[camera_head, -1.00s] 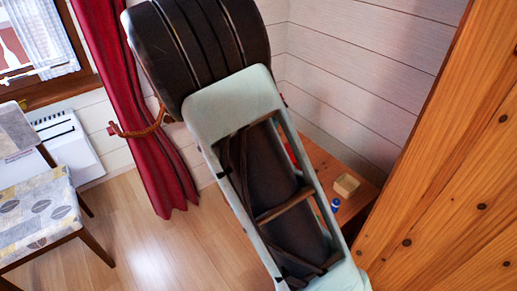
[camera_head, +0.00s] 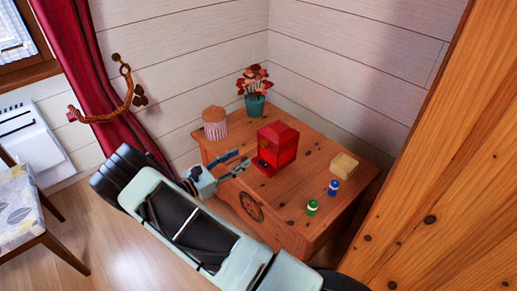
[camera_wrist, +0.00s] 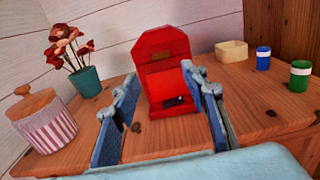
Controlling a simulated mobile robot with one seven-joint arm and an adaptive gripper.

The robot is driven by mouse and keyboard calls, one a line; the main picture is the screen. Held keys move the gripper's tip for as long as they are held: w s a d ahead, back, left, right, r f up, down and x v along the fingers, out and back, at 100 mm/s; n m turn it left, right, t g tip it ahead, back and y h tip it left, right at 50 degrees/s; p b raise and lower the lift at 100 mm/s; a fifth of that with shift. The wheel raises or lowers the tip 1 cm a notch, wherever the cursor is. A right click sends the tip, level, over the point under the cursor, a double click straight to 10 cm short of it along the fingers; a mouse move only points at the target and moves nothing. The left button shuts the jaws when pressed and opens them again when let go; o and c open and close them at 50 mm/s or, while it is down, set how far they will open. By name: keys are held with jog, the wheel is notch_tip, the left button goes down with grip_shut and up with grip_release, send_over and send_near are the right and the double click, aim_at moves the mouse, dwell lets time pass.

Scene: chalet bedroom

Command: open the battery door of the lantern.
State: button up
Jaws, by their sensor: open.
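The red lantern (camera_head: 277,147) stands upright on the wooden cabinet top (camera_head: 300,195). In the wrist view the lantern (camera_wrist: 160,52) is straight ahead, seen past my fingers. Its near face has a panel (camera_wrist: 165,82) and a small dark spot low down; I cannot tell how far the battery door is open. My gripper (camera_head: 241,163) is open and empty, just left of the lantern, with its blue-padded fingers pointing at it. In the head view a gap shows between the fingertips and the lantern. The right finger overlaps the lantern's right edge in the wrist view.
A striped jar with a wooden lid (camera_head: 215,123) and a potted red flower (camera_head: 255,95) stand behind. A small tan box (camera_head: 344,165), a blue-and-white cylinder (camera_head: 333,187) and a green-and-white one (camera_head: 312,207) are to the right. A wooden wall (camera_head: 440,170) borders the right.

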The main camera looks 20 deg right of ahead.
aim_at(261, 145)
jog(key=b+x, duration=0.2)
jog(key=x, duration=0.8)
jog(key=shift+d+r, duration=0.1)
jog(key=shift+c, duration=0.7)
jog(key=shift+s, duration=0.1)
grip_shut()
